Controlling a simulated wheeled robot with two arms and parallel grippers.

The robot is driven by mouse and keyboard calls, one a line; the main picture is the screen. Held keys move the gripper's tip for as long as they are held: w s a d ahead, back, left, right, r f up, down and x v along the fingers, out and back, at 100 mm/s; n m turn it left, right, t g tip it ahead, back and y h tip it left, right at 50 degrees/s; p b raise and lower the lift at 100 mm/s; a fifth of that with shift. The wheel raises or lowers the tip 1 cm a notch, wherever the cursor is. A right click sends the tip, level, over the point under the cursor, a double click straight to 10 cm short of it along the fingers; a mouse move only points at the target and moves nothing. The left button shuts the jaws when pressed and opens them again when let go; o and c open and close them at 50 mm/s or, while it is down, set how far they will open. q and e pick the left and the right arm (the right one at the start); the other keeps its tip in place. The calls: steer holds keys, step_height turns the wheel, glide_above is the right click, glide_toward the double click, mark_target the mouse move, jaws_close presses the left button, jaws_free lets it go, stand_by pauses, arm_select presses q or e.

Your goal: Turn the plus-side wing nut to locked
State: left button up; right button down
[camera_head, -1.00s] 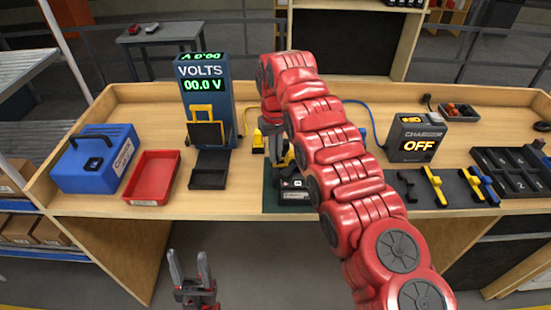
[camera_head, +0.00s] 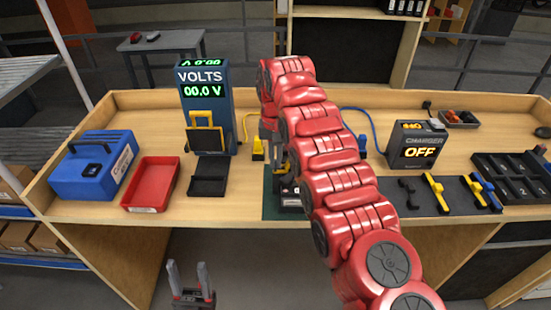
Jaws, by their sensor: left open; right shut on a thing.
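A dark battery-like block (camera_head: 291,199) with a yellow part sits on a green mat (camera_head: 270,208) at the bench's front middle. My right gripper (camera_head: 279,168) reaches down over it, shut on a small part there that seems to be the wing nut. My red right arm covers much of this area, so the nut's wings and its angle are hidden. My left gripper (camera_head: 188,274) is open and empty, below and in front of the bench edge, far from the block.
A blue volts display (camera_head: 206,78) reads 00.0 V. A charger (camera_head: 414,148) reads OFF. A blue box (camera_head: 92,166), red tray (camera_head: 152,184) and black tray (camera_head: 209,178) stand left. Tools lie on a dark mat (camera_head: 415,207) at right. Yellow and blue cables run behind my arm.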

steer(key=c, duration=1)
jaws_free()
